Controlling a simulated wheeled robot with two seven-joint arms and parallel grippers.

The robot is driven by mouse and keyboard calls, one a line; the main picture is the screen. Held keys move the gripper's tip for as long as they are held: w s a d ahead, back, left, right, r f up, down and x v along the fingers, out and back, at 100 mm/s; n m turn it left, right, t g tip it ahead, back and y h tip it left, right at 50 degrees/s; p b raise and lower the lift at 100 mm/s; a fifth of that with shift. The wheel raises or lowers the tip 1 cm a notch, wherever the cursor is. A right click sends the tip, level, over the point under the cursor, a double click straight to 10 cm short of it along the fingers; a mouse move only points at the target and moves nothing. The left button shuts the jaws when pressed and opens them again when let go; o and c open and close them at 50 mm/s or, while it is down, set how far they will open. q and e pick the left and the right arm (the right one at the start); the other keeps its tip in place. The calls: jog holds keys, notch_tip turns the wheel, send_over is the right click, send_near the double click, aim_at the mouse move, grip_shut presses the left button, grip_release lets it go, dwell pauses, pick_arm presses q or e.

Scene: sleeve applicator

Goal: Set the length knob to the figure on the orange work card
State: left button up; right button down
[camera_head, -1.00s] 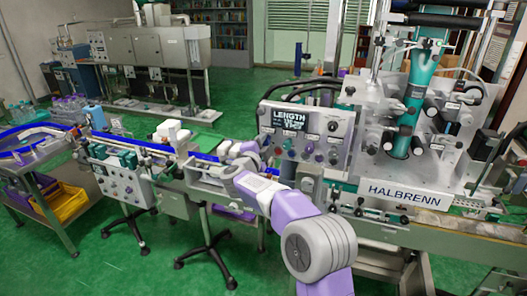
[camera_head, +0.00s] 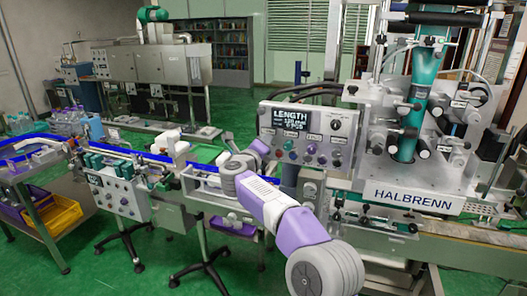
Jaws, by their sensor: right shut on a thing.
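The grey control panel (camera_head: 358,132) stands left of the big machine. Its dark display (camera_head: 292,122) reads LENGTH, with a figure in mm that looks like 124 but is too small to be sure of. Coloured knobs (camera_head: 312,149) line the lower panel, and a black dial (camera_head: 336,125) is at upper right. My right gripper (camera_head: 268,147) is at the panel's lower left, shut on what appears to be the length knob; my purple and white arm partly hides the grip and the knob. I cannot make out the orange work card. My left gripper is not in view.
The HALBRENN machine (camera_head: 425,197) fills the right side, with a teal column (camera_head: 410,115). A conveyor with blue rails (camera_head: 105,148) runs left. A yellow bin (camera_head: 62,215) sits below it. Green floor (camera_head: 105,262) shows between the stands.

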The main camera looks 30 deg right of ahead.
jog(key=shift+m+b, duration=0.95)
jog(key=shift+m, duration=0.75)
jog(key=shift+r, duration=0.1)
jog(key=c, duration=0.8)
grip_release()
jog(key=b+v, duration=0.1)
jog(key=v, duration=0.6)
jog(key=shift+s+a, duration=0.2)
jog(key=shift+s, duration=0.05)
